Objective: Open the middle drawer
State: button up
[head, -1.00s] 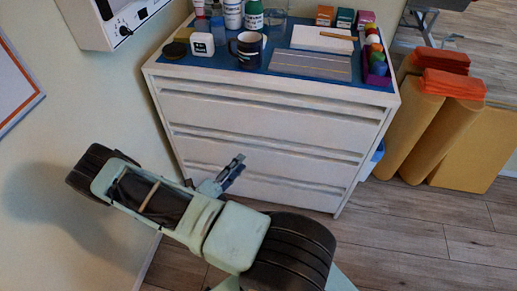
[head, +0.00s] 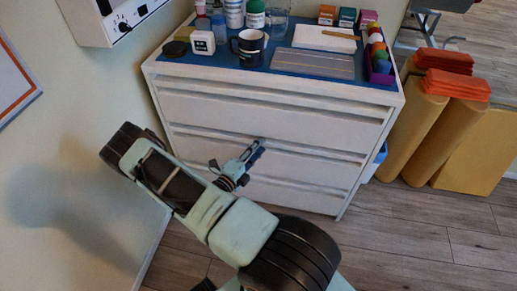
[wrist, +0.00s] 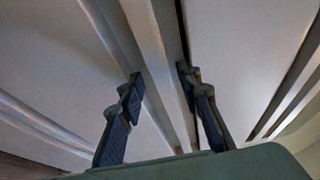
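The middle drawer (head: 312,168) is a white front with a long ledge-like pull along its top edge. It looks flush with the other drawers in the white cabinet (head: 270,112). My gripper (head: 256,148) is at this pull, left of the cabinet's centre. In the wrist view, my gripper (wrist: 161,80) is open, with one dark finger on each side of a pale rail (wrist: 158,60). A dark gap runs along the rail beside the right finger. Whether the fingers touch the rail is hard to tell.
The blue cabinet top holds bottles, a dark mug (head: 249,48), a white timer (head: 203,42), boxes and a purple tray (head: 380,79). A wall is close on the left. The floor in front is open.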

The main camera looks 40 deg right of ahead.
grip_shut()
dwell(0.3)
jog(key=shift+a, duration=0.1)
